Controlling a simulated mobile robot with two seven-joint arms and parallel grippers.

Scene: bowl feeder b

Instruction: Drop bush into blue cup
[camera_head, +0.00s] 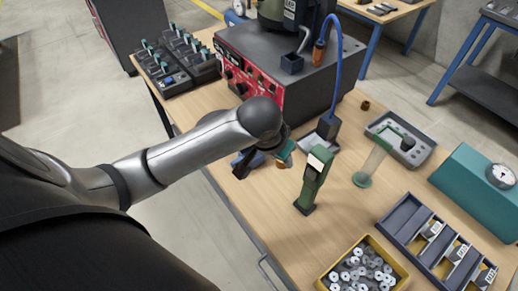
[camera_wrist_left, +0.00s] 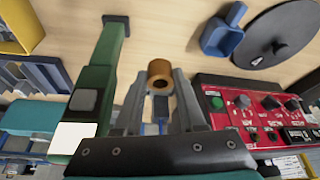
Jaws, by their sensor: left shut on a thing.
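The bush (camera_wrist_left: 160,70), a copper-brown ring, sits between the fingertips of my left gripper (camera_wrist_left: 161,84) in the left wrist view. The gripper is shut on it. In the head view my left gripper (camera_head: 281,158) is over the near-left part of the bench, and the bush (camera_head: 281,164) shows only as a small brown spot. A blue cup (camera_wrist_left: 222,34) with a tab-like handle stands on the wood, up and right of the bush in the wrist view. In the head view a blue piece (camera_head: 247,161) shows beside the gripper, partly hidden. My right gripper is out of view.
A green upright tool (camera_head: 313,180) stands close right of the gripper. A red-panelled machine (camera_head: 250,80) is behind. A yellow bin (camera_head: 325,279) of washers and a divided tray (camera_head: 402,215) lie at front right. Another brown ring (camera_head: 365,105) lies on the bench.

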